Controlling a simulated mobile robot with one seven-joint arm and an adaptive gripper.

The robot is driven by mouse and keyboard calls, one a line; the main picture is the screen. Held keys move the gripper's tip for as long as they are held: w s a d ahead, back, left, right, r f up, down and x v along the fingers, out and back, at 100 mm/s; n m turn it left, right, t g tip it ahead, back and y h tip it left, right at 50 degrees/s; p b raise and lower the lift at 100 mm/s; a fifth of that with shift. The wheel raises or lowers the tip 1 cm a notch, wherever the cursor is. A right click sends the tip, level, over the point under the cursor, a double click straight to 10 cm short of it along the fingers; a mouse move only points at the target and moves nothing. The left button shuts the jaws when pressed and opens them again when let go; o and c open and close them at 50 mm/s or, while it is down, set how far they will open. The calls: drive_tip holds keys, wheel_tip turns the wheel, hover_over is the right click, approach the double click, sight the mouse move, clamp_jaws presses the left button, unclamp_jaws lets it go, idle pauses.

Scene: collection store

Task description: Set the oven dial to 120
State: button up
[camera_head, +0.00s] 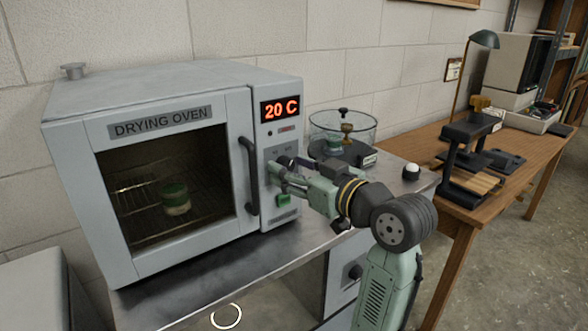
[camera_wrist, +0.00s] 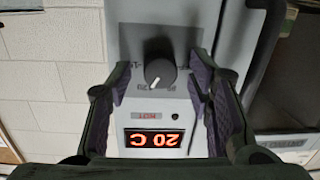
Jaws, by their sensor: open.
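The drying oven (camera_head: 220,98) stands on a metal bench with its door shut. Its red display (camera_head: 280,108) reads 20 C and also shows, upside down, in the wrist view (camera_wrist: 154,140). The dark round oven dial (camera_wrist: 160,73) with a pale pointer line is in the middle of the wrist view; the scale marks around it are too small to read surely. In the head view my gripper hides the dial. My gripper (camera_head: 272,167) is at the control panel. In the wrist view its open fingers (camera_wrist: 162,85) stand on either side of the dial, apart from it.
A glass vessel (camera_head: 343,127) stands behind my wrist. A jar (camera_head: 175,198) with a green lid is inside the oven.

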drive_tip(key=v, duration=1.2)
drive_tip(key=shift+f, duration=0.1)
